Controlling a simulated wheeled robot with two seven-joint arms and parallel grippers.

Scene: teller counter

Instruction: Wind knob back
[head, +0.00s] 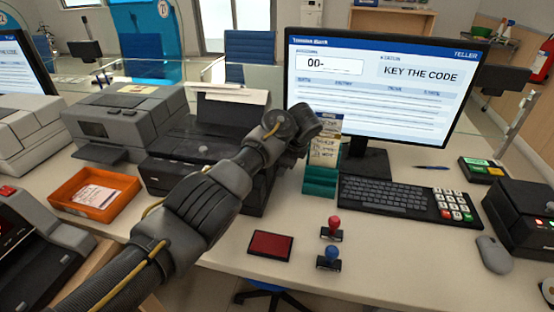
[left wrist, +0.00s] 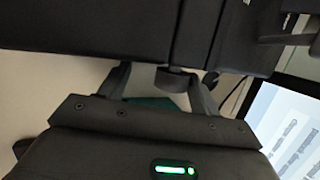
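The knob (left wrist: 172,79) is a small dark cylinder on the side of a black printer housing (left wrist: 90,22) in the left wrist view. My left gripper (left wrist: 160,76) is open, with one finger on each side of the knob. Gaps show between the knob and both fingers. In the head view the black printer (head: 180,136) stands mid-counter with a sheet at its top. My left arm crosses in front of its right part, and the knob and left fingertips are hidden there. My right gripper is in neither view.
Right of the printer stand a green holder (head: 320,181) with a note card, a monitor (head: 385,80) and a keyboard (head: 390,200). Two stamps (head: 331,229) and a red ink pad (head: 271,246) lie near the front edge. An orange tray (head: 75,207) is at left.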

